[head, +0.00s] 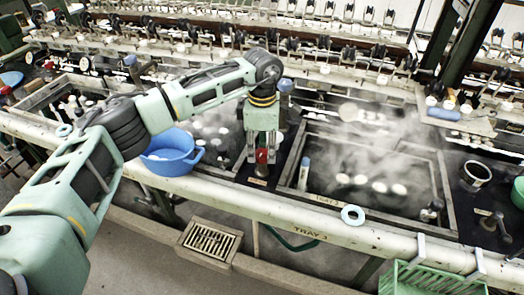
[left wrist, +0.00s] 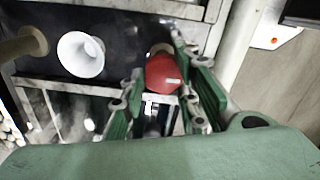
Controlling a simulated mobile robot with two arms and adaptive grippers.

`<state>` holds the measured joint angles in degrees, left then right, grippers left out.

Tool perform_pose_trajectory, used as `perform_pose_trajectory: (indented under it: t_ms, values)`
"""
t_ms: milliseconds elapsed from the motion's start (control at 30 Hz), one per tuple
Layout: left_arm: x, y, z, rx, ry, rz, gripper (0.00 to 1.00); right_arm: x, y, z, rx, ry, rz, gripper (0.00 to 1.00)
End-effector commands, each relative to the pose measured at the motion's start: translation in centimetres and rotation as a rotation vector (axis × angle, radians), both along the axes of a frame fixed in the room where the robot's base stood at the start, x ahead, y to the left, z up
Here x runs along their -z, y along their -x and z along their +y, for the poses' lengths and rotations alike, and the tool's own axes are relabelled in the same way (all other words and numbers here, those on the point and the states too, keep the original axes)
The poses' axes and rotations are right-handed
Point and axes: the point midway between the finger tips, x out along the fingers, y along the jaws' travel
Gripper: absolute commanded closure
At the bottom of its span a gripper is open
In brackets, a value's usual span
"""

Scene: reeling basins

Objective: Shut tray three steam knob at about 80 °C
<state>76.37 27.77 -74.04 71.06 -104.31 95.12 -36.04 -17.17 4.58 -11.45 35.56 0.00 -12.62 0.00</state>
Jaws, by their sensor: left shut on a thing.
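The red steam knob (head: 262,156) stands on the dark panel left of the steaming basin marked TRAY 3 (head: 441,165). My left gripper (head: 262,146) reaches down over the knob from above and is shut on it. In the left wrist view the red knob (left wrist: 163,73) sits between the green fingers (left wrist: 163,92); part of it is hidden. A blue-topped upright tube (head: 304,172) stands at the basin's left edge; no temperature reading is legible. White cocoons (head: 380,187) float in the basin under drifting steam. My right gripper is not in view.
A blue bowl (head: 171,158) stands just left of my left gripper. A green crate (head: 425,280) is at the lower right. Machine rows with several spindles run along the back.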

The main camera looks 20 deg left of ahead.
Motion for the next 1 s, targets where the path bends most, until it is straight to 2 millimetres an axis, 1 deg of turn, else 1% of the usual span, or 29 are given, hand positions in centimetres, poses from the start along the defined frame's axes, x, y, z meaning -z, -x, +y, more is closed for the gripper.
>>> perform_pose_trajectory:
  t_ms: [33, 467, 500, 600, 633, 1000]
  values:
    - [-0.55, -0.61, 0.27, -0.001, 0.0, -0.021, 0.97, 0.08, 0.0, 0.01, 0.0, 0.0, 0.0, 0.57]
    - [-0.65, -0.61, 0.21, 0.01, 0.001, -0.021, 0.97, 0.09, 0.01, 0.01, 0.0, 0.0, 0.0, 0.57]
    - [-0.66, -0.61, 0.21, 0.01, 0.001, -0.021, 0.69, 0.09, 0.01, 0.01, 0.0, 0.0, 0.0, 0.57]
    - [-0.64, -0.57, 0.19, 0.01, 0.002, -0.019, 0.6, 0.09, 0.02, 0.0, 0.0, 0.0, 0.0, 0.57]
    - [-0.62, -0.54, 0.19, 0.01, 0.001, -0.019, 0.58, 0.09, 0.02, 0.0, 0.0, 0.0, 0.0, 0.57]
    - [-0.35, -0.26, 0.06, 0.013, 0.0, -0.009, 0.58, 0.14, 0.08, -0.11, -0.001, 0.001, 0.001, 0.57]
